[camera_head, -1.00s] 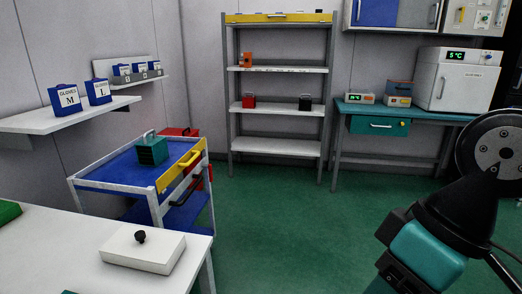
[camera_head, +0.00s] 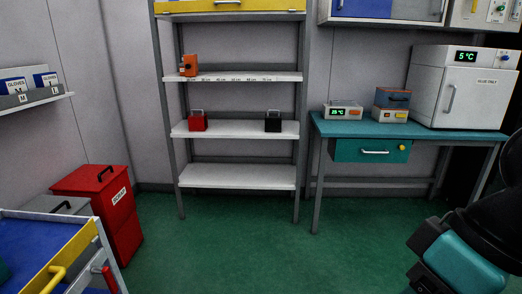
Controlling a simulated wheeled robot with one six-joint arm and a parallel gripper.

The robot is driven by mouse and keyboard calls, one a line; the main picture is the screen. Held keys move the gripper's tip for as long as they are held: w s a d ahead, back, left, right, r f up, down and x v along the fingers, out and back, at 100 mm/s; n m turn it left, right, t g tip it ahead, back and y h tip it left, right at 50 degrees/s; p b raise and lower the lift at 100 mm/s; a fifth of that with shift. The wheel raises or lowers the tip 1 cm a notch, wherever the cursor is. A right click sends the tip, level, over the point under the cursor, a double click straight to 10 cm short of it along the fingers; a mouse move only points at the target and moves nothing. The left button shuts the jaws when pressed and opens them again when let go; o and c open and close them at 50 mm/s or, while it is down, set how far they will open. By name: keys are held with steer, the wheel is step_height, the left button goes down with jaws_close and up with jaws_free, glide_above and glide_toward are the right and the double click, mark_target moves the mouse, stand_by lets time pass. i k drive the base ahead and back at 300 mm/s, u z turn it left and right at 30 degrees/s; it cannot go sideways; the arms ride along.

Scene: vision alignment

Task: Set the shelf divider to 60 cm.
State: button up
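The shelf rack (camera_head: 235,126) stands against the back wall. Its upper white shelf (camera_head: 285,77) has a row of small cm marks along the front edge, which are hard to read. An orange block (camera_head: 189,66), which looks like the shelf divider, sits at the left end of that shelf, left of most of the marks. My arm shows at the lower right as teal and black parts, well apart from the rack. My gripper's fingers are not visible.
A red bin (camera_head: 105,205) and a blue cart (camera_head: 35,238) with a yellow handle stand at the lower left. A teal bench (camera_head: 350,128) stands right of the rack. Red (camera_head: 198,122) and black (camera_head: 273,123) boxes sit on the shelf below. Green floor before the rack is clear.

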mark_target(190, 61)
steer(key=u, duration=0.15)
steer(key=i, duration=2.05)
steer(key=u, duration=0.6)
steer(key=i, duration=1.55)
steer(key=u, duration=0.35)
